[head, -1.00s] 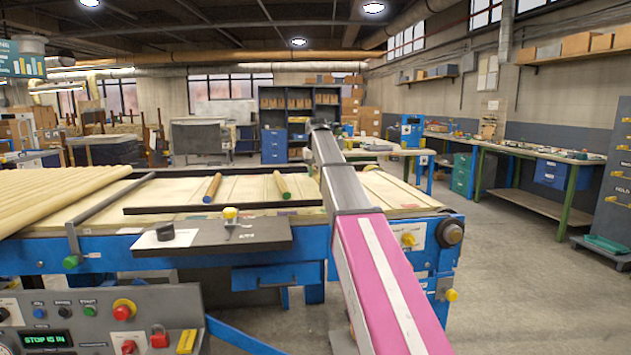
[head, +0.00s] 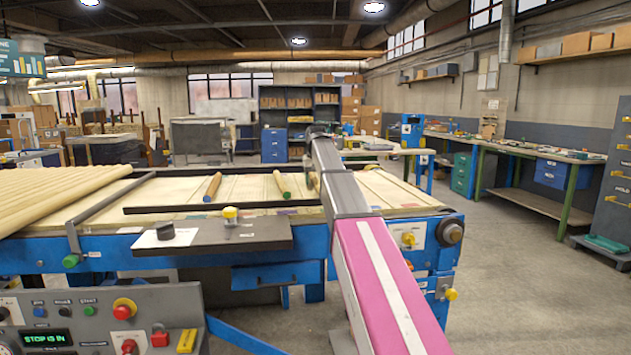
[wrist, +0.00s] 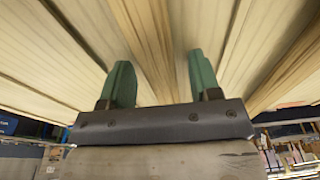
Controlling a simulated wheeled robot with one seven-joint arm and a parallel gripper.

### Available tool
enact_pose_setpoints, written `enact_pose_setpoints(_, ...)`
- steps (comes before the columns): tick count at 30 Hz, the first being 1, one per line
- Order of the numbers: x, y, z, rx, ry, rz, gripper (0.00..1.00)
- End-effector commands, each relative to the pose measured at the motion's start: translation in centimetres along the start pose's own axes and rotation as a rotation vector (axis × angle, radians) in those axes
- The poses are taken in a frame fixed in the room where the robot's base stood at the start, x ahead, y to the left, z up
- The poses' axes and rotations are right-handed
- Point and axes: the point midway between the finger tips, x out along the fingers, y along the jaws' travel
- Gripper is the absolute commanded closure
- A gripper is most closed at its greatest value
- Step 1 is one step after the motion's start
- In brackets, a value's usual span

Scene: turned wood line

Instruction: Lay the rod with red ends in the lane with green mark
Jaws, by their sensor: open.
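My gripper (wrist: 158,60) shows in the wrist view with its two green fingers apart. Pale wooden boards and darker brown strips (wrist: 145,30) run away beyond the fingers; I cannot tell whether one is a rod. In the head view my arm hides the gripper. A rod with a blue end (head: 212,187) and a rod with a green end (head: 282,185) lie apart on the pale bed (head: 245,187). A tan piece (head: 314,181) shows beside my arm, mostly hidden. I cannot make out red ends or the green lane mark.
Several long pale rods (head: 60,190) lie at the left of the blue-framed machine (head: 110,250). A dark rail (head: 170,208) crosses the bed's near side. A black shelf plate (head: 215,236) with a yellow-topped knob juts out in front.

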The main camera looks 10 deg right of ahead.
Motion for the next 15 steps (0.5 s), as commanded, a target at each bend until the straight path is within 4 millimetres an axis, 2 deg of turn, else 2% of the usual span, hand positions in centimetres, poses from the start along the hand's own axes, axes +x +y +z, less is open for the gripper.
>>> enact_pose_setpoints(5, -1.6, 0.0, -0.1, 0.0, 0.001, 0.0, 0.43)
enact_pose_setpoints(15, -8.2, 0.0, -0.2, 0.0, 0.002, 0.0, 0.43)
